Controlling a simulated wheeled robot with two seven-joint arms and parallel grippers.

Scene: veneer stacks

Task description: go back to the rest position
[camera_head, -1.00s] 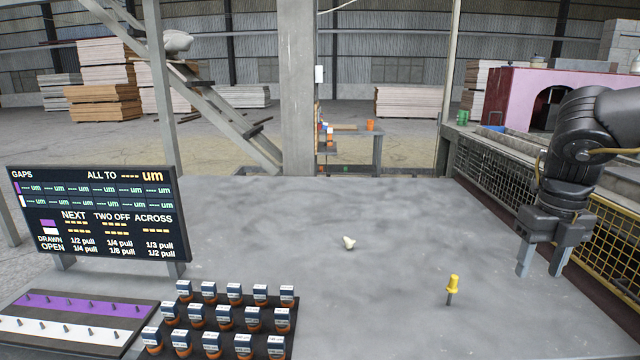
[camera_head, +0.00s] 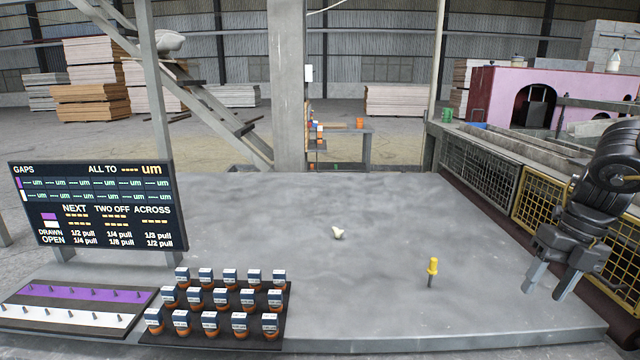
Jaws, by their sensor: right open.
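My right gripper (camera_head: 548,283) is at the right side of the head view, over the table's right edge. Its two grey fingers are apart and point down, with nothing between them. The yellow-handled tool (camera_head: 433,267) stands upright on the grey table to the left of it, apart from the fingers. My left gripper is not in view.
The grey table (camera_head: 380,205) is mostly clear. A small whitish lump (camera_head: 338,233) lies mid-table. A black tray of small boxes (camera_head: 208,325), a purple and white strip board (camera_head: 70,305) and a display board (camera_head: 98,205) stand at left. Yellow mesh (camera_head: 535,205) is at right.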

